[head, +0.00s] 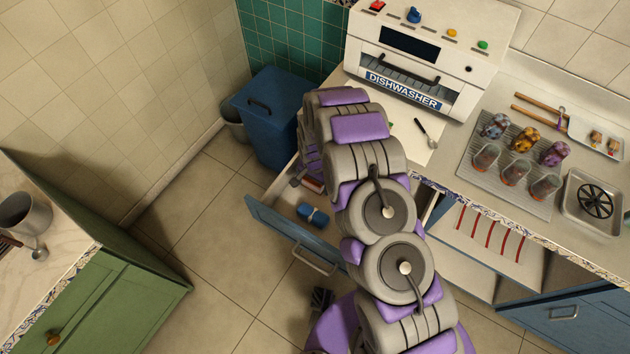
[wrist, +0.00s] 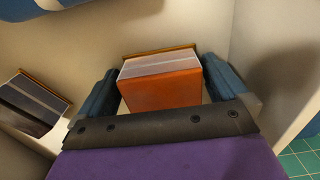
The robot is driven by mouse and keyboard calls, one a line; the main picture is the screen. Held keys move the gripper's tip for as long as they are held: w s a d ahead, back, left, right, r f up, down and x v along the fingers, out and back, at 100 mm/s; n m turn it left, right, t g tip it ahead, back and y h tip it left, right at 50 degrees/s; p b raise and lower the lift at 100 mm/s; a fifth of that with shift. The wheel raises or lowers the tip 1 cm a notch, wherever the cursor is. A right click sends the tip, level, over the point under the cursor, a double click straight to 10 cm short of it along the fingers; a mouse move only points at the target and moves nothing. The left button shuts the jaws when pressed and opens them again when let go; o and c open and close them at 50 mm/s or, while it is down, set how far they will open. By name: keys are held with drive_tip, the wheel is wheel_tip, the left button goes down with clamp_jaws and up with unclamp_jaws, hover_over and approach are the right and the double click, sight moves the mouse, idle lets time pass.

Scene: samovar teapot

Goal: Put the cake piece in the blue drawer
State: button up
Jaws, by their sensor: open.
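The blue drawer (head: 285,238) is pulled open under the counter. My gripper (wrist: 158,68) points down into a pale-walled space, which appears to be this drawer; the head view largely hides it behind my arm. Its two blue fingers are open, one on each side of an orange block with a pale layered face (wrist: 160,90). This block may be the cake piece, but I cannot be sure. I cannot tell whether the fingers touch it. A small red and white item (head: 312,184) shows in the drawer beside my arm.
A blue two-lobed object (head: 312,214) lies in the drawer. A dark, pale-striped piece (wrist: 35,102) lies left of the gripper. A blue bin (head: 272,115) stands behind the drawer. The dishwasher (head: 425,65) and a rack of glasses (head: 490,180) occupy the counter. Floor left of the drawer is clear.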

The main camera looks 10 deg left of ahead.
drive_tip(key=shift+r, duration=0.15)
wheel_tip(320, 180, up, 12)
drive_tip(key=p, duration=0.2)
drive_tip(key=shift+p, duration=0.35)
drive_tip(key=s+d+r+n, duration=0.1)
drive_tip(key=s+d+r, duration=0.4)
drive_tip(key=d+r, duration=0.45)
drive_tip(key=s+d+r+n, duration=0.1)
drive_tip(key=s+d+r, duration=0.4)
drive_tip(key=r, duration=0.8)
drive_tip(key=s+d+r, duration=0.3)
drive_tip(key=s+d, duration=0.1)
drive_tip(key=s, duration=0.3)
drive_tip(key=s+d+r+n+g, duration=0.1)
drive_tip(key=s+d+r, duration=0.3)
drive_tip(key=s, duration=0.4)
drive_tip(key=s+d+r, duration=0.3)
drive_tip(key=s+d, duration=0.1)
drive_tip(key=s, duration=0.4)
drive_tip(key=shift+r+n+g, duration=0.15)
drive_tip(key=shift+n+g, duration=0.25)
